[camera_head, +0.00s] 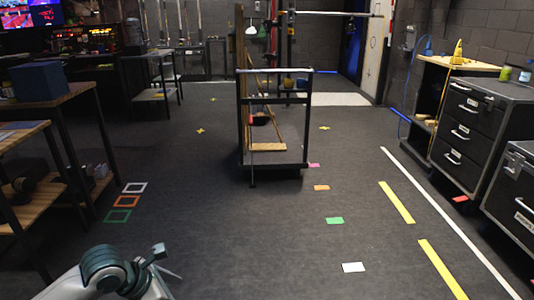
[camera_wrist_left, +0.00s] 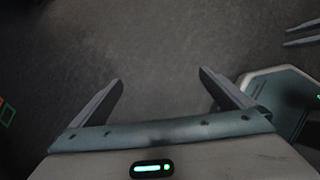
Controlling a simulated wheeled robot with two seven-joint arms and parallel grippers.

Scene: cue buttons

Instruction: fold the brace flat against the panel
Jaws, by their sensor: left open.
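A cart-like frame (camera_head: 308,120) with dark posts stands upright on the floor at the centre back of the head view. Behind its bars are an upright wooden board (camera_head: 240,60), which looks like the panel, and a thin slanted wooden strip (camera_head: 257,97), which looks like the brace. The strip leans away from the board. Bars partly hide both, so the joint between them is unclear. My left gripper (camera_head: 168,262) is low at the left front, far from the frame. In the left wrist view its fingers (camera_wrist_left: 160,77) are apart and empty over bare floor.
Dark drawer cabinets (camera_head: 465,135) stand at the right and a wooden-topped bench (camera_head: 50,97) at the left. The floor between me and the frame is clear, with only flat tape marks, such as a green patch (camera_head: 334,221).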

